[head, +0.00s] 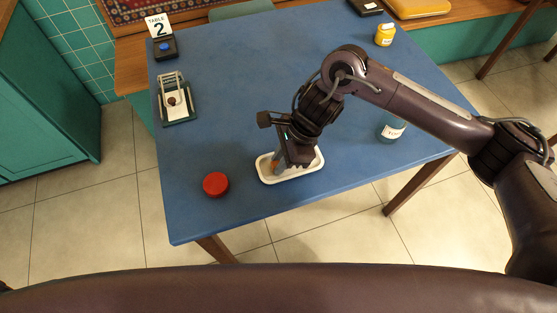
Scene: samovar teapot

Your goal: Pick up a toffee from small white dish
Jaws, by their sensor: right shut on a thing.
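The small white dish (306,172) lies on the blue table near its front edge. My right gripper (277,167) points down into the left part of the dish, with its arm coming in from the right. It is shut on a toffee, of which only a small orange-brown bit shows by the fingertips. The gripper hides much of the inside of the dish, so I cannot tell what else lies in it. My left gripper is not in view.
A red round lid (215,184) lies left of the dish. The table's middle left is clear.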

